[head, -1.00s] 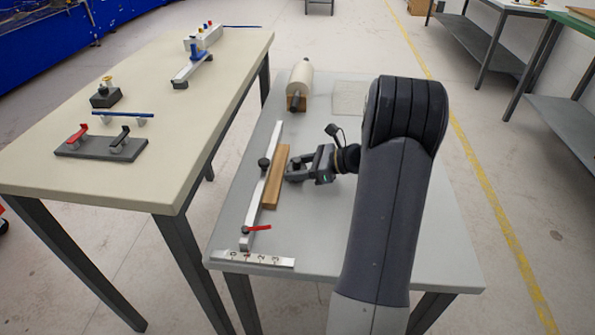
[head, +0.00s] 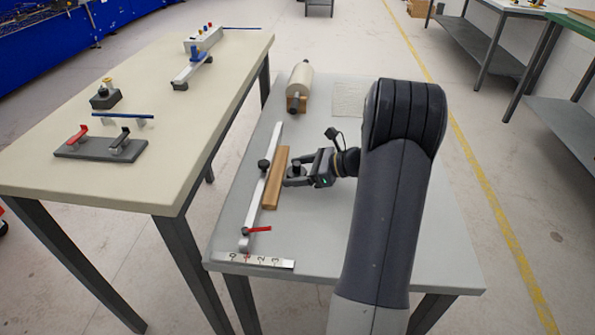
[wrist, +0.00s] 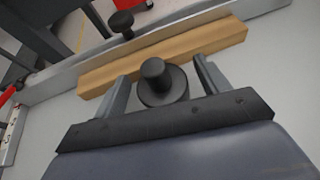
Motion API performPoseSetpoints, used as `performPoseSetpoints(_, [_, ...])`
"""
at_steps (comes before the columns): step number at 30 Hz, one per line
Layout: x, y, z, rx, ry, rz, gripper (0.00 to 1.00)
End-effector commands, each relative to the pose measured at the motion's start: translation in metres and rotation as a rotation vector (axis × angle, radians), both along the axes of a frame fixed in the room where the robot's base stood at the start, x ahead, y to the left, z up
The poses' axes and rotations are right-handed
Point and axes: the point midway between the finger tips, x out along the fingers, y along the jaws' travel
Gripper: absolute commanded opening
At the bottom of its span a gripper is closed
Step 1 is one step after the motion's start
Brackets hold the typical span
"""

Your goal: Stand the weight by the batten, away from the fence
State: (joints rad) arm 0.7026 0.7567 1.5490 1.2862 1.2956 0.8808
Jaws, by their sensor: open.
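The weight (wrist: 158,84) is a dark, short cylinder with a round knob on top. It stands upright on the grey table between my gripper's fingers, close beside the batten's side face. Whether it touches the batten I cannot tell. My gripper (wrist: 163,85) is open, a finger on each side of the weight; in the head view my gripper (head: 292,172) is low over the table, right of the batten. The batten (head: 276,180) is a brown wooden strip, also seen in the wrist view (wrist: 175,53). It lies along the fence (head: 262,195), a pale metal bar, between fence and weight.
The fence carries a black knob (head: 263,164) and a red lever (head: 257,229). A numbered scale (head: 253,260) is at the near edge. A pale roller (head: 301,77) and a light square (head: 348,98) are at the far end. The table is clear right of my gripper.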

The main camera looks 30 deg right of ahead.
Motion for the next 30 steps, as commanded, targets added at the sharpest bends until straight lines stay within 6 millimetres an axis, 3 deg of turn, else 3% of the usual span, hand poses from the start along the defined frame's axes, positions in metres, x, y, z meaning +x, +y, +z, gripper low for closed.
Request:
performPoseSetpoints(18, [-0.065,-0.075,0.044,-0.002,-0.002,-0.003,0.71])
performPoseSetpoints(30, [-0.074,-0.083,0.048,-0.001,-0.001,0.000,0.71])
